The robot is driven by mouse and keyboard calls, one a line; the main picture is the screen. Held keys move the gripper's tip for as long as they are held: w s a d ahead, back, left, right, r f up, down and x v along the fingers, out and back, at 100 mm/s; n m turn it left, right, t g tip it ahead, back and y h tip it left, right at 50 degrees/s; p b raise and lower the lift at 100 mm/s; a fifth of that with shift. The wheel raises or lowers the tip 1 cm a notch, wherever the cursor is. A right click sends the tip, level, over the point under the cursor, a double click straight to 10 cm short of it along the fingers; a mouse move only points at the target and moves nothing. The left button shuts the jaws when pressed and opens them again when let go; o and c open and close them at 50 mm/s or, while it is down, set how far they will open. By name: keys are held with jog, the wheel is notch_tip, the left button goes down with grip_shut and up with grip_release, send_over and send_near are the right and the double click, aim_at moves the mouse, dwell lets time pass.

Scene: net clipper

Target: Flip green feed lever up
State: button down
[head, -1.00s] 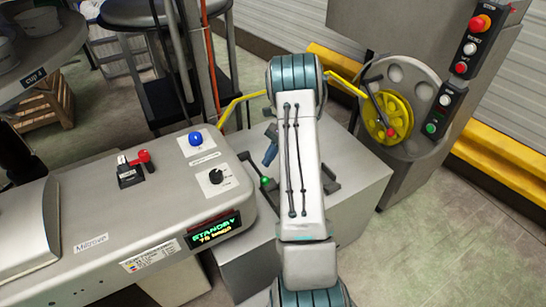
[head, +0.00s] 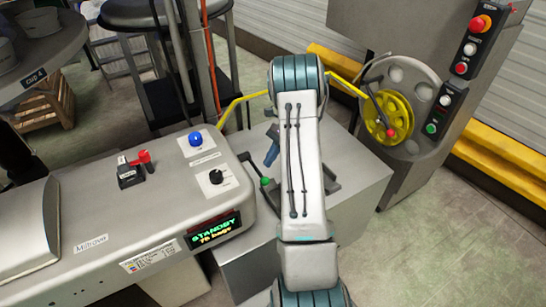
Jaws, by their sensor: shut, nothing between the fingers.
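The green feed lever is probably the dark rod with a small green knob (head: 265,181) on the grey box, just left of my arm. The rod slopes from the upper left down to the knob, partly beside my forearm. A blue-grey part (head: 271,152) shows above the knob at my arm's left edge; I cannot tell what it belongs to. My gripper is hidden behind my own white arm, so its distance from the knob cannot be seen.
The grey console (head: 110,225) at left carries a red-handled switch (head: 140,160), a blue button (head: 195,139), a black dial (head: 216,177) and a STANDBY display (head: 214,232). A yellow wheel (head: 388,118) and button panels stand right. Floor at lower right is clear.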

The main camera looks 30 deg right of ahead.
jog(key=shift+f, duration=0.1)
jog(key=s+d+r+b, duration=0.1)
jog(key=d+r+b, duration=0.2)
jog(key=d, duration=0.5)
jog(key=shift+s+d+r+b, duration=0.3)
jog(key=shift+d+r+b, duration=0.1)
jog(key=shift+b, duration=0.15)
jog(key=shift+f, duration=0.1)
